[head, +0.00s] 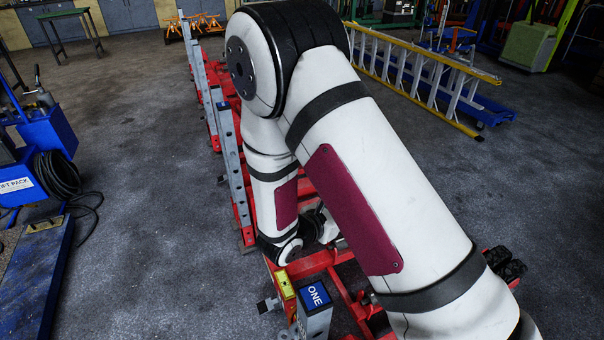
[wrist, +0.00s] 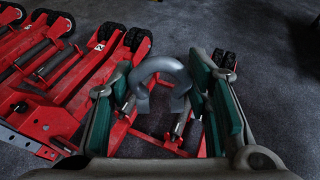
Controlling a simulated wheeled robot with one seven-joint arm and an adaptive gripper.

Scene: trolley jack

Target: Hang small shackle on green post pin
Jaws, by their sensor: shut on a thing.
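In the wrist view my gripper (wrist: 168,92) has its two green-padded fingers on either side of a grey, curved shackle (wrist: 160,66). It is shut on the shackle, whose rounded bow faces away from my wrist and whose two ends point back toward it. The shackle is held above the red jacks. In the head view my arm covers the middle of the picture, and the gripper and shackle cannot be made out. I cannot make out a green post pin in either view.
Red trolley jacks (wrist: 62,62) lie below and left of my gripper. Grey upright posts stand in a row in the head view, the nearest labelled ONE (head: 314,312). A yellow ladder (head: 425,80) is at the right. Open floor (head: 150,150) lies left of the row.

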